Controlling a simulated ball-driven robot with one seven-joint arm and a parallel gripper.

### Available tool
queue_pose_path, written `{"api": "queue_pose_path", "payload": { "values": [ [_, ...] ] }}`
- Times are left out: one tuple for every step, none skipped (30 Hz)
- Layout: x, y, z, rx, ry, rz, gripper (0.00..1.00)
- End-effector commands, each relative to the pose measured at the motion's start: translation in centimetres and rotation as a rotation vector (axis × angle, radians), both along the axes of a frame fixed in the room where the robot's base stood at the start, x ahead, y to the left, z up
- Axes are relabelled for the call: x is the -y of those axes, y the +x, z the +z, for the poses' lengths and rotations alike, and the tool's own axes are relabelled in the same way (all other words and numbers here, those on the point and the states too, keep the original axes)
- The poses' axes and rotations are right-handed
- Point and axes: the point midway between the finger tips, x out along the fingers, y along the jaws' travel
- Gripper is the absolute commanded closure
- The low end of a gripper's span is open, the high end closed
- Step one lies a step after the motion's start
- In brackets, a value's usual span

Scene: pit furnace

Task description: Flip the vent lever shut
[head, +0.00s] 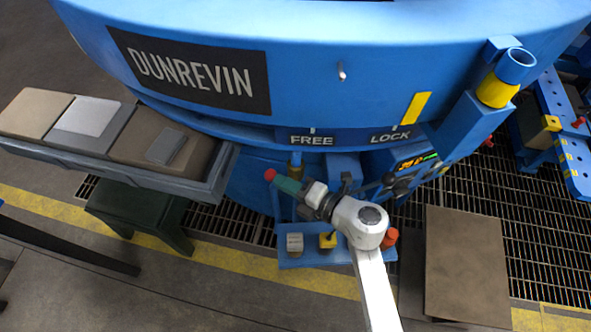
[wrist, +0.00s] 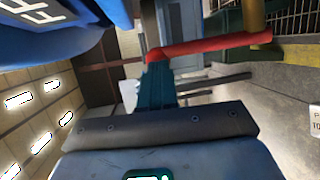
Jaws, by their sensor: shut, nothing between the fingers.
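A red bar (wrist: 210,47), which looks like the vent lever, runs across the upper wrist view. Its right end is by a brass-coloured post (wrist: 254,15), and its left end is at my fingertips. In the head view only a short red end (head: 270,174) shows, below the blue furnace body. My gripper (head: 282,181), with teal fingers, is shut and empty, its tips at that red end. The fingers also show in the wrist view (wrist: 156,72). I cannot tell whether they touch the bar or lie just before it.
The furnace (head: 310,90) carries FREE (head: 311,140) and LOCK (head: 390,137) labels. A small blue shelf (head: 300,262) with a grey block (head: 295,243) and a yellow piece (head: 327,240) lies under my arm. A grey tray (head: 215,180) stands left; a brown plate (head: 467,265) lies right.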

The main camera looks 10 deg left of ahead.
Motion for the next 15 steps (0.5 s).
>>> {"api": "queue_pose_path", "payload": {
  "values": [
    [-0.5, 0.0, 1.2, 0.004, -0.04, 0.002, 1.0],
    [-0.7, 0.0, 1.1, 0.007, -0.065, 0.001, 1.0],
    [-1.0, -0.1, 1.0, 0.01, -0.098, 0.002, 1.0],
    [-1.2, -0.1, 1.0, 0.012, -0.123, 0.001, 1.0],
    [-1.4, -0.1, 0.9, 0.013, -0.148, 0.002, 1.0],
    [-1.7, -0.1, 0.8, 0.017, -0.181, 0.001, 1.0],
    [-2.0, -0.2, 0.7, 0.02, -0.205, 0.002, 1.0],
    [-2.2, -0.2, 0.6, 0.023, -0.23, 0.001, 1.0],
    [-2.5, -0.2, 0.4, 0.026, -0.261, 0.002, 1.0],
    [-2.7, -0.2, 0.2, 0.028, -0.284, 0.001, 1.0],
    [-2.9, -0.3, 0.0, 0.031, -0.307, 0.003, 1.0],
    [-3.1, -0.3, -0.1, 0.034, -0.334, 0.001, 1.0],
    [-3.2, -0.3, -0.3, 0.036, -0.354, 0.002, 1.0],
    [-3.4, -0.3, -0.5, 0.039, -0.374, 0.002, 1.0],
    [-3.6, -0.3, -0.7, 0.041, -0.397, 0.002, 1.0]
  ]
}}
